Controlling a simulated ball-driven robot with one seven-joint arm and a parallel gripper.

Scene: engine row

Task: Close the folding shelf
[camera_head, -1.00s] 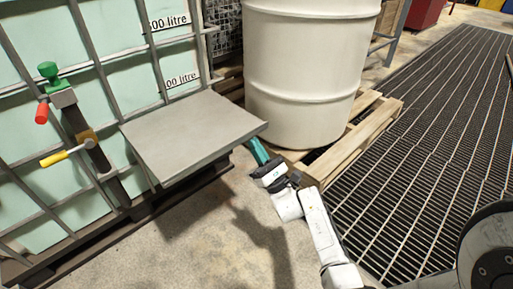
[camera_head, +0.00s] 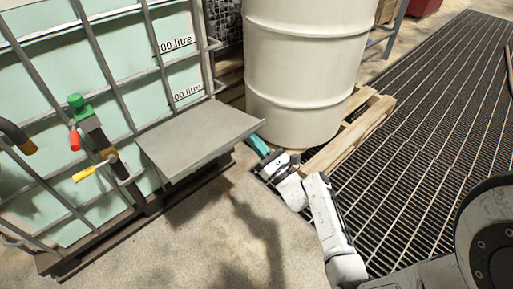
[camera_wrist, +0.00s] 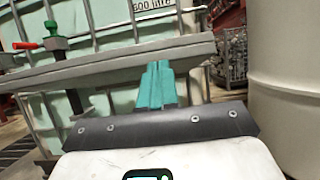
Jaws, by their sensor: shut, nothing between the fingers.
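The folding shelf (camera_head: 198,137) is a grey flat panel that sticks out from the caged tank, folded out with a slight tilt. In the wrist view its edge (camera_wrist: 100,66) runs across the picture. My gripper (camera_head: 257,144) has teal fingers and is at the shelf's right front corner in the head view. In the wrist view the fingers (camera_wrist: 157,72) are shut and empty, with their tips at the shelf's lower edge. I cannot tell whether they touch it.
A caged tank (camera_head: 130,50) with coloured valve handles (camera_head: 95,172) stands behind and left of the shelf. A white drum (camera_head: 300,70) on a wooden pallet (camera_head: 355,130) is close to the right of my gripper. Bare concrete floor (camera_head: 185,240) is free in front.

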